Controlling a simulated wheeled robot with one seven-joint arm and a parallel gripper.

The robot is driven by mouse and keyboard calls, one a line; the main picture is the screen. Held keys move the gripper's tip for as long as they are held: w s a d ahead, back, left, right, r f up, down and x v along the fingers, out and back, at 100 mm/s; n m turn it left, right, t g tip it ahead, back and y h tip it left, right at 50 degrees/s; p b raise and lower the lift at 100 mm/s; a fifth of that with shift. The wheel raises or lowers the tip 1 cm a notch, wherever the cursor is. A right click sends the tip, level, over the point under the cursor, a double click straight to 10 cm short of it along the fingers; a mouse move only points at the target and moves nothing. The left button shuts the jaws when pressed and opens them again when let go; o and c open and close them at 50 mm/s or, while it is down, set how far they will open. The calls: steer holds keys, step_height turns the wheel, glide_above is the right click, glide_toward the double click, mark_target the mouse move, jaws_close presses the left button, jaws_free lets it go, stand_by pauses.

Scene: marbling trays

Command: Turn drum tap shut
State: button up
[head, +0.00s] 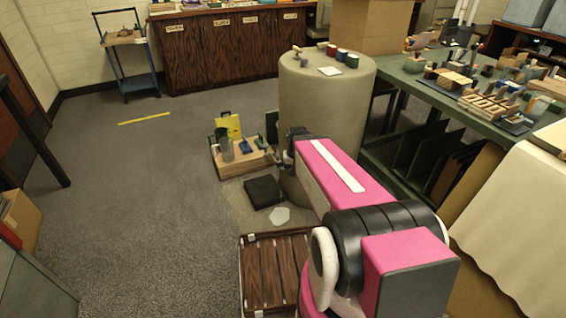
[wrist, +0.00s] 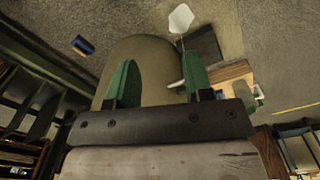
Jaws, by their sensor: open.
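The drum (head: 325,110) is a tall khaki cylinder standing on the floor right of centre in the head view. It also fills the middle of the wrist view (wrist: 150,60), behind the fingers. My gripper (head: 280,154) is low at the drum's left side in the head view. In the wrist view my gripper (wrist: 158,85) has two green fingers spread apart with nothing held between them. A small pale lever-like piece (wrist: 175,84), perhaps the tap, sticks out from the drum's edge beside the right finger. I cannot tell whether they touch, or how the tap is turned.
A low wooden stand (head: 238,160) with containers is left of the gripper. A black block (head: 263,191) and a pale flat patch (head: 279,215) lie on the floor below. A slatted wooden crate (head: 256,312) is nearer. A green table (head: 440,90) is right.

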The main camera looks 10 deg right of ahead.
steer(key=w+f+m, duration=0.4)
steer(key=w+m, duration=0.3)
steer(key=w, duration=0.8)
steer(key=w+f+m, duration=0.4)
steer(key=w+m, duration=0.2)
steer(key=w, duration=0.8)
steer(key=shift+m, duration=0.3)
step_height(320, 180, down, 11)
steer(key=shift+w+a+r, duration=0.1)
steer(key=shift+r, duration=0.1)
jaws_close()
